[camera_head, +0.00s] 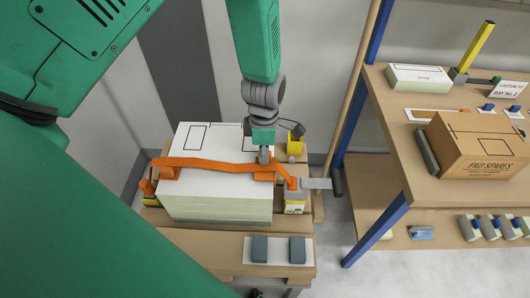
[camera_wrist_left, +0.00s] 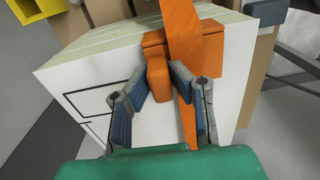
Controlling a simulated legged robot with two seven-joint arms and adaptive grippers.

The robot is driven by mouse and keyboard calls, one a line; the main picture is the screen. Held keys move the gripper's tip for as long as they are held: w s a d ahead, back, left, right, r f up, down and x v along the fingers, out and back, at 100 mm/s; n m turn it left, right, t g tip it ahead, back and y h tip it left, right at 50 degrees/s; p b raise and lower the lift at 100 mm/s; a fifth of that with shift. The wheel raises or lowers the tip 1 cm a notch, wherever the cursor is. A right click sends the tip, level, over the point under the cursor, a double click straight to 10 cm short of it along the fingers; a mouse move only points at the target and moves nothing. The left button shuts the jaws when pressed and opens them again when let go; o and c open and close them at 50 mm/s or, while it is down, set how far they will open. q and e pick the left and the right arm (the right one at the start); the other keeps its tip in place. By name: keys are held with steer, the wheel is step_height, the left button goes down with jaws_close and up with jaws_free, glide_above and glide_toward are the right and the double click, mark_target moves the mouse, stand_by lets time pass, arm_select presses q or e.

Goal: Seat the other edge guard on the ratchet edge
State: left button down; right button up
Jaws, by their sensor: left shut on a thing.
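A stack of white panels (camera_head: 215,200) stands on a trolley, with an orange strap (camera_head: 212,163) across its top. One orange edge guard (camera_head: 167,173) sits at the stack's left edge under the strap. The other orange edge guard (camera_head: 268,174) is at the right edge, on the ratchet side. My left gripper (camera_head: 264,156) reaches down from above and is shut on this guard's tab. In the left wrist view the fingers (camera_wrist_left: 159,82) flank the tab of the guard (camera_wrist_left: 208,50), and the strap (camera_wrist_left: 182,28) crosses it. The ratchet (camera_head: 297,190) hangs beside the stack. Exact seating cannot be told.
A tray with two grey-blue pads (camera_head: 279,251) lies in front of the stack. A yellow cup (camera_head: 295,144) stands behind it. A wooden pole (camera_head: 350,110) and a blue-legged bench (camera_head: 455,180) with a cardboard box (camera_head: 480,148) are on the right.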

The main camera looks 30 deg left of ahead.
arm_select(q)
steer(key=shift+f+b, duration=0.35)
steer(key=shift+f, duration=0.35)
steer(key=c, duration=1.4)
jaws_free()
steer(key=shift+r, duration=0.1)
step_height(320, 180, up, 6)
steer(key=p, duration=0.5)
steer(key=shift+w, duration=0.1)
steer(key=shift+r, duration=1)
steer(key=shift+f, duration=0.1)
